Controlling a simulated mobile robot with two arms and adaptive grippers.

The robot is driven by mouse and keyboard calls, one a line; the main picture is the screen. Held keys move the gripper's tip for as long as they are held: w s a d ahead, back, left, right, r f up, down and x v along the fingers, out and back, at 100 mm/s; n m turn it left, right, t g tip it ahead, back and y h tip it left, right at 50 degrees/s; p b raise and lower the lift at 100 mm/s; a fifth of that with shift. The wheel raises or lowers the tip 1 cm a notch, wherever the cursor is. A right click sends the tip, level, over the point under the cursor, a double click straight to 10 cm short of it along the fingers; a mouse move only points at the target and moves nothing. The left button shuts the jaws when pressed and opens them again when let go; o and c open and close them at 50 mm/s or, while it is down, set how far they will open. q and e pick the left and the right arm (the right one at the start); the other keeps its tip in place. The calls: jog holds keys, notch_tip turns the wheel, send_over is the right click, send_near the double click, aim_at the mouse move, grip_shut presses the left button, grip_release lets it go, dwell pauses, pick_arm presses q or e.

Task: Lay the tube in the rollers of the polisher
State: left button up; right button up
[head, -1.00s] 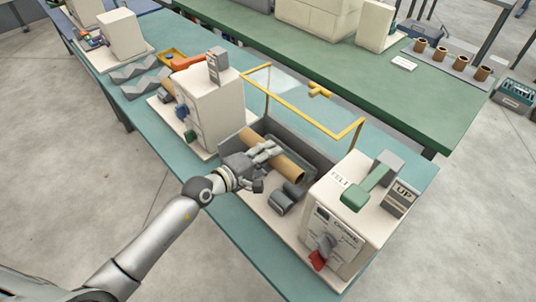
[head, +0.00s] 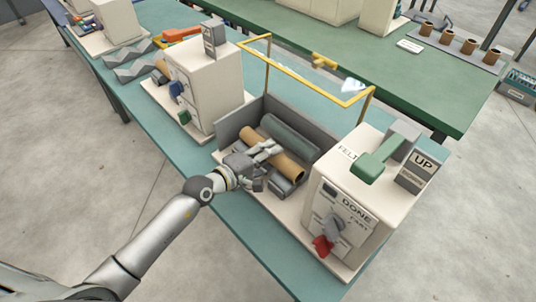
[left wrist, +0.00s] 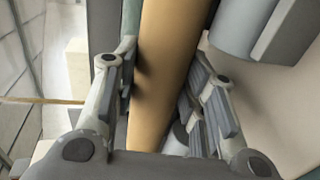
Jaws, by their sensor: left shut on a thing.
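The tan tube (head: 289,167) lies across the polisher, between the long dark grey roller (head: 292,138) behind it and shorter grey rollers (head: 280,185) in front. My left gripper (head: 264,152) is shut on the tube from the front left. In the left wrist view, the tube (left wrist: 168,60) runs between the two fingers (left wrist: 165,95). The tube's underside is hidden, so I cannot tell whether it rests on the rollers. The polisher (head: 345,220) has a cream housing with a red-tipped knob and a "DONE" label. My right gripper is not in view.
The polisher's yellow-framed clear guard (head: 322,62) stands raised above the rollers. A green-handled lever (head: 375,160) and an "UP" sign (head: 419,171) top the housing. Another cream machine (head: 200,80) stands left on the teal bench (head: 230,228).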

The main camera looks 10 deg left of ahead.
pick_arm(q)
jog(key=o, duration=1.1)
jog(key=v, duration=1.2)
notch_tip(320, 180, up, 7)
jog(key=p, duration=0.6)
